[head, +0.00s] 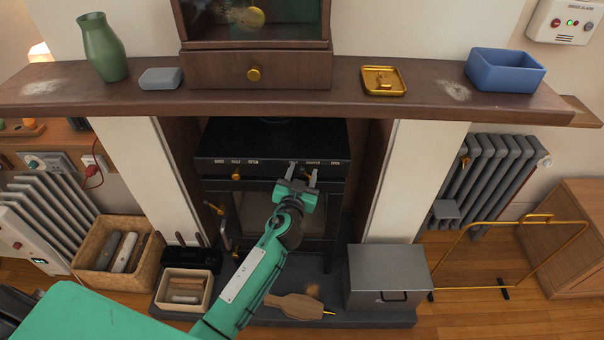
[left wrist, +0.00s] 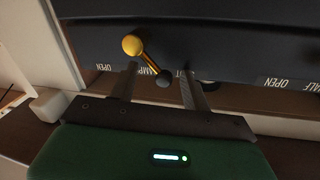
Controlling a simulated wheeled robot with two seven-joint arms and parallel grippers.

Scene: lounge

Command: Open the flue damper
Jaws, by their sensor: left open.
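The black stove (head: 270,140) stands in the fireplace, with small white labels along the top of its front. My left gripper (head: 303,172) is at the upper front of the stove, right of a brass knob (head: 236,175). In the left wrist view a lever with a brass ball (left wrist: 132,45) slants from upper left down to a dark pivot. The open fingers (left wrist: 158,72) stand either side of the pivot, and the ball lies past the left fingertip. Labels reading OPEN show there; one between the fingers is partly hidden, showing "AMP". I cannot tell whether the fingers touch the lever. My right gripper is not in view.
The mantel shelf (head: 430,95) overhangs the stove, with a green vase (head: 103,47) and a blue box (head: 505,70) on it. On the hearth are a grey metal box (head: 388,278) and bellows (head: 295,305). Radiators stand on both sides.

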